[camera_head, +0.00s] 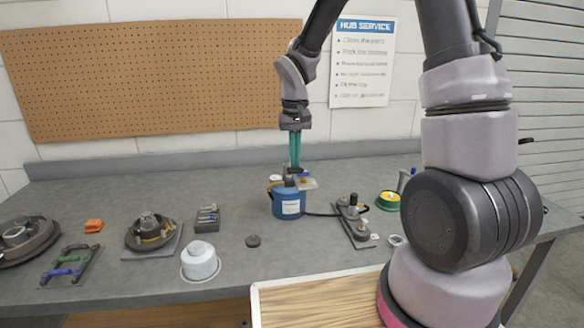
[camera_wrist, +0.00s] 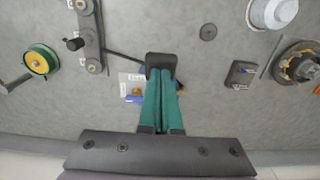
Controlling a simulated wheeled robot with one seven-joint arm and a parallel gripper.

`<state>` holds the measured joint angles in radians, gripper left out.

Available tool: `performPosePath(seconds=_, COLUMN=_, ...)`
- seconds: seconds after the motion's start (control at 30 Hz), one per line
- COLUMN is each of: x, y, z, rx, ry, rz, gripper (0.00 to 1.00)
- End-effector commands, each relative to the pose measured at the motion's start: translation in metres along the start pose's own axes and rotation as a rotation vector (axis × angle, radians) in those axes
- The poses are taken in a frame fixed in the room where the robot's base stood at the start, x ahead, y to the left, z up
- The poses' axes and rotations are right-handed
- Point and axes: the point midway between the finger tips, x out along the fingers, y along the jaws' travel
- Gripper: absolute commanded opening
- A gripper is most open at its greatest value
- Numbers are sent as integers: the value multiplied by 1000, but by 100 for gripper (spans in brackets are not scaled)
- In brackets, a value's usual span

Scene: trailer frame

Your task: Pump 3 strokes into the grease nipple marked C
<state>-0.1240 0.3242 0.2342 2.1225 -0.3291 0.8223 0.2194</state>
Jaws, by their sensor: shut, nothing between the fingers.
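A blue grease pump pot (camera_head: 289,203) with a white label stands mid-bench, with a dark head or lever (camera_head: 291,173) on top. My gripper (camera_head: 295,163) is shut and points down just above this head. In the wrist view my gripper's green fingers (camera_wrist: 161,78) meet or overlap a dark block (camera_wrist: 160,63); contact is unclear. The pot is mostly hidden there. A dark hose (camera_head: 322,214) runs from the pot to a dark plate (camera_head: 353,224) with several upright fittings, also in the wrist view (camera_wrist: 88,38). No letter C is readable on it.
Right of the plate are a green-and-yellow spool (camera_head: 388,200) and a small ring (camera_head: 395,240). Left of the pot lie a dark disc (camera_head: 253,241), a white round container (camera_head: 200,261), a dark block (camera_head: 207,218) and a hub (camera_head: 150,231). A wooden board (camera_head: 315,304) is in front.

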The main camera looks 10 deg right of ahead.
Motion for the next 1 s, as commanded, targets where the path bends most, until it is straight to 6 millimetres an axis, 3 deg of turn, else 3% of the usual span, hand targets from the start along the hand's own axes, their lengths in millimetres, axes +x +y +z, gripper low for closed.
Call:
performPosePath(seconds=0.6, x=23, y=0, z=8, rx=-1, ry=-1, rz=0, gripper=0)
performPosePath(seconds=1.0, x=25, y=0, z=8, rx=-1, ry=-1, rz=0, gripper=0)
